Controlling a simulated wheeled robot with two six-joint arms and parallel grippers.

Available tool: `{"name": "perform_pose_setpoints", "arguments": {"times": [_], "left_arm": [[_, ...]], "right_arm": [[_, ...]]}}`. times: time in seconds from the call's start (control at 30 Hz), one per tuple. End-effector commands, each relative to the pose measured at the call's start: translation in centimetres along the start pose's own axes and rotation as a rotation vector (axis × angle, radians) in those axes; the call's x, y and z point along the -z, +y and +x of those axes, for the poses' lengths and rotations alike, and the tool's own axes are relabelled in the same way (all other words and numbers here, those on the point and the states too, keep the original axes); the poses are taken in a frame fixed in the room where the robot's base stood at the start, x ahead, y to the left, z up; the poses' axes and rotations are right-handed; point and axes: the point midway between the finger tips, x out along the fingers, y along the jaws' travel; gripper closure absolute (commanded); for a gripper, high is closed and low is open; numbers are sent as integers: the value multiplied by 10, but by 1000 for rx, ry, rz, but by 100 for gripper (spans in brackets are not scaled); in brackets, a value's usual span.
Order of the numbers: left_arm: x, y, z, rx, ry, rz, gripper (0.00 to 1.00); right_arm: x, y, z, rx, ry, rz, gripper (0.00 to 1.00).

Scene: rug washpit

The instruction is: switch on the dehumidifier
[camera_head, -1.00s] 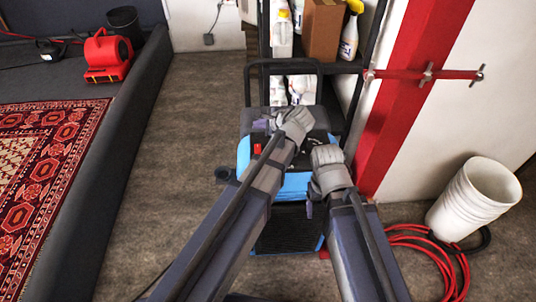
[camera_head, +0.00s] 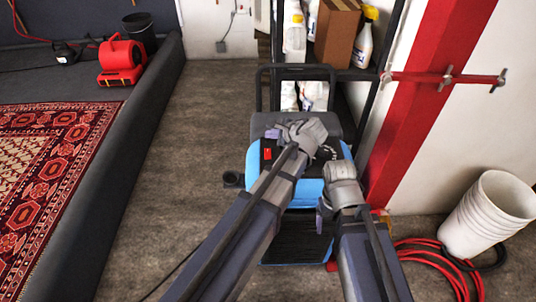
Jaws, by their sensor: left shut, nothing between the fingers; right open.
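The dehumidifier (camera_head: 253,164) is a blue and black machine with a black tube handle, standing on the floor in the middle of the head view. A red switch (camera_head: 267,154) shows on the left part of its top panel. My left gripper (camera_head: 274,133) is shut and empty over the panel, just above and beyond the red switch in the picture; whether it touches the machine I cannot tell. My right gripper (camera_head: 322,212) is open and empty at the machine's front right. My arms hide much of the panel and front.
A shelf (camera_head: 354,74) with bottles and a cardboard box (camera_head: 337,33) stands behind the machine. A red and white post, a white bucket stack (camera_head: 488,215) and a coiled red hose (camera_head: 437,262) are at right. A dark pit edge (camera_head: 127,148) runs at left.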

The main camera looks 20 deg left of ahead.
Motion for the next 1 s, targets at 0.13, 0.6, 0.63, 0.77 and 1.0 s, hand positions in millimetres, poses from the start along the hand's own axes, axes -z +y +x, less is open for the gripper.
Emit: {"name": "perform_pose_setpoints", "arguments": {"times": [0.13, 0.6, 0.63, 0.77, 1.0], "left_arm": [[15, 15, 20, 0, 0, 0, 100], [28, 28, 38, 0, 0, 0, 100], [28, 27, 38, 0, 0, 0, 100], [28, 27, 38, 0, 0, 0, 100], [28, 27, 38, 0, 0, 0, 100]], "right_arm": [[2, -3, 29, 0, 0, 0, 25], [3, -5, 54, 0, 0, -1, 25], [3, -5, 53, 0, 0, -1, 25], [3, -5, 53, 0, 0, -1, 25], [3, -5, 53, 0, 0, -1, 25]]}}
